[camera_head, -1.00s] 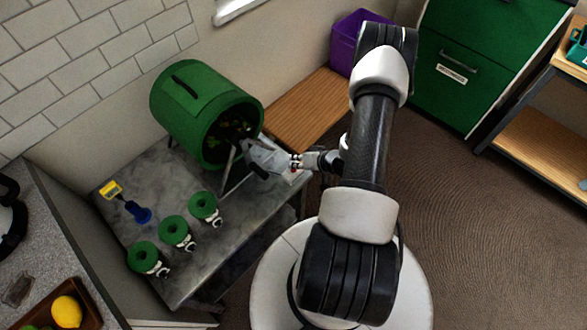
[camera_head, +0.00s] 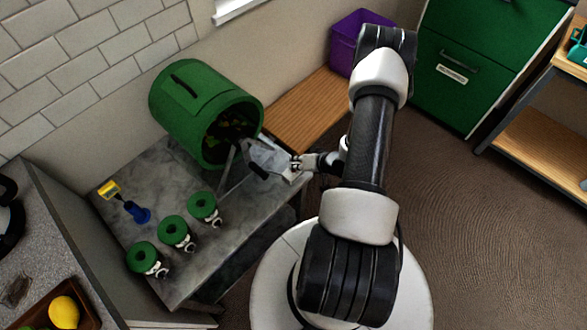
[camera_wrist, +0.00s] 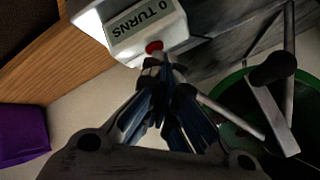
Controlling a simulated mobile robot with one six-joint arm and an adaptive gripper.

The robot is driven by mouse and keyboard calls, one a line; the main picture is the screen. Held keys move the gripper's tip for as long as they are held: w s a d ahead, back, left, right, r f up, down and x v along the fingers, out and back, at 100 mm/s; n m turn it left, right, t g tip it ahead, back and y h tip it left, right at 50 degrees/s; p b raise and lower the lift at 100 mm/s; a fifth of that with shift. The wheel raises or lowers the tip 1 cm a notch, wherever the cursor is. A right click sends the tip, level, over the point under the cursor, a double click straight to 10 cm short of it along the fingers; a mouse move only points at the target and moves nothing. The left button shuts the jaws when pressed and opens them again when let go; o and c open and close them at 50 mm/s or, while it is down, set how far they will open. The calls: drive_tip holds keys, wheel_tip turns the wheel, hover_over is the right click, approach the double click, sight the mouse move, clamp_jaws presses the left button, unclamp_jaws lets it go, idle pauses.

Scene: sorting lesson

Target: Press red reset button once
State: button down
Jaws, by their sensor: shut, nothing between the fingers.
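The red reset button (camera_wrist: 154,46) shows in the wrist view on the end of a pale box (camera_wrist: 165,28) with a label reading "0 TURNS". My gripper (camera_wrist: 160,64) is shut and empty, its fingertips just below the button in the picture. The tips look very close to the button; I cannot tell whether they touch it. In the head view my gripper (camera_head: 297,163) is at the right end of the grey table, beside the box's pale end. The button cannot be made out there.
A green drum (camera_head: 187,110) lies on its side on the grey table (camera_head: 185,275), its open mouth facing the box. A crank with a dark handle (camera_wrist: 273,69) is close to my gripper. A purple bin (camera_head: 345,45) is behind.

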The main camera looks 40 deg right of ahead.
drive_tip(key=shift+r, duration=0.1)
drive_tip(key=shift+r+p, duration=0.75)
drive_tip(key=shift+r, duration=0.05)
wheel_tip(320, 180, up, 5)
drive_tip(key=p, duration=0.4)
idle(0.8)
